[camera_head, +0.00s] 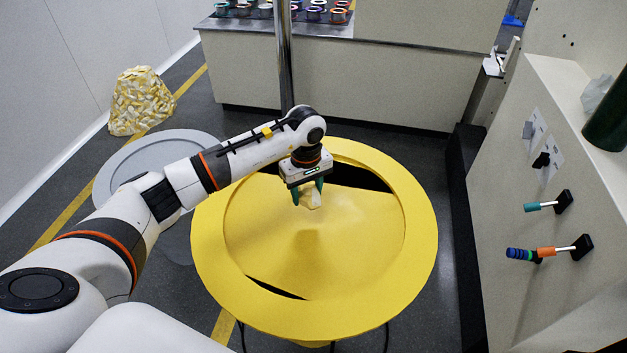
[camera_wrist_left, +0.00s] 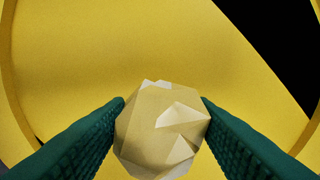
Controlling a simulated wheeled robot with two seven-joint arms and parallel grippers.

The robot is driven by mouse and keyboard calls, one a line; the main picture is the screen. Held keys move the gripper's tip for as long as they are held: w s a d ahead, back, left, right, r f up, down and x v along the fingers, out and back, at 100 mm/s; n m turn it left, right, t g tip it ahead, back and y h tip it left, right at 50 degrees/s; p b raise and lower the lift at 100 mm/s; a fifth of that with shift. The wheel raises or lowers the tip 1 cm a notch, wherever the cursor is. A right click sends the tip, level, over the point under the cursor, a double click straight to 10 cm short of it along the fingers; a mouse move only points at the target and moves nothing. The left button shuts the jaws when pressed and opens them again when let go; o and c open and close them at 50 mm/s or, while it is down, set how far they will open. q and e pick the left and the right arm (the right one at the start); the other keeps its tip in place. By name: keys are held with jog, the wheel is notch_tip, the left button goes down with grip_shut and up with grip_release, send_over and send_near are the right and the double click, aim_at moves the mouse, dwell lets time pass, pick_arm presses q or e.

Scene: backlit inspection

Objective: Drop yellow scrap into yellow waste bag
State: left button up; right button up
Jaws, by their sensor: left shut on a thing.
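My left gripper (camera_head: 308,192) points down over the yellow waste bag (camera_head: 420,230), within the ring of its wide rim. Its green fingers are shut on a pale yellow, crumpled piece of yellow scrap (camera_head: 311,201). In the left wrist view, the scrap (camera_wrist_left: 161,128) sits between both ridged fingers, with the yellow bag surface (camera_wrist_left: 110,45) behind it. A shadow lies on the bag surface below the scrap. Dark openings show at the far and near sides inside the rim. My right gripper is not in view.
A grey round-rimmed stand (camera_head: 120,170) is to the left, partly behind my arm. A heap of yellow and white pieces (camera_head: 140,100) stands at the back left. A metal pole (camera_head: 284,60) rises behind the bag. A panel with handles (camera_head: 550,200) is at the right.

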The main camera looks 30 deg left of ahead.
aim_at(307, 206)
pick_arm(q)
jog(key=f, duration=0.1)
jog(key=f+b, duration=0.1)
jog(key=shift+s+f, duration=0.3)
jog(key=shift+f, duration=0.05)
jog(key=f, duration=0.1)
jog(key=f+b, duration=0.1)
jog(key=shift+w+f, duration=0.2)
jog(key=shift+f, duration=0.3)
jog(key=o, duration=1)
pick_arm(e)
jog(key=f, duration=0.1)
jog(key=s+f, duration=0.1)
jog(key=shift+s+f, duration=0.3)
